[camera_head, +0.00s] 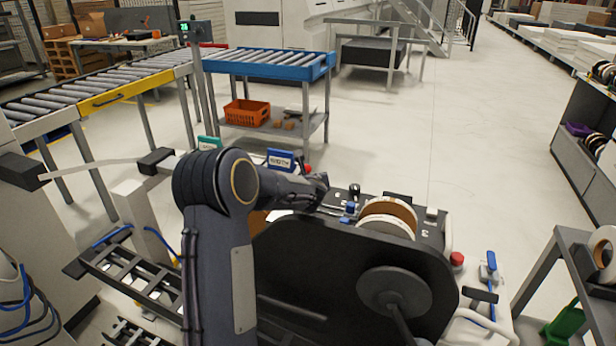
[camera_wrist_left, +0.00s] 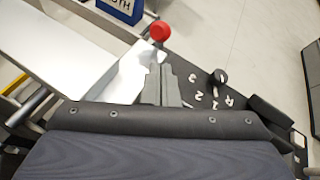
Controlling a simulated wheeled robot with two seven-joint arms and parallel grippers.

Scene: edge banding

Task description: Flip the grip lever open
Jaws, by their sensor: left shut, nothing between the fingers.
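A lever with a red ball knob (camera_wrist_left: 160,30) shows in the left wrist view, just beyond my fingertips; I take it for the grip lever. In the head view the red knob (camera_head: 307,168) shows just behind my gripper. My left gripper (camera_head: 322,186) is over the black edge-banding machine (camera_head: 290,262). In the left wrist view its fingers (camera_wrist_left: 166,68) are together with nothing between them. The tips look close to the lever, but I cannot tell whether they touch it. Most of the lever's shaft is hidden. My right gripper is in neither view.
A black-knobbed selector (camera_wrist_left: 220,76) with white markings stands right of the fingers. A banding roll (camera_head: 390,215) and a red button (camera_head: 457,259) are on the machine. A blue sign (camera_head: 281,160) stands behind the arm. Open floor (camera_head: 420,130) lies beyond.

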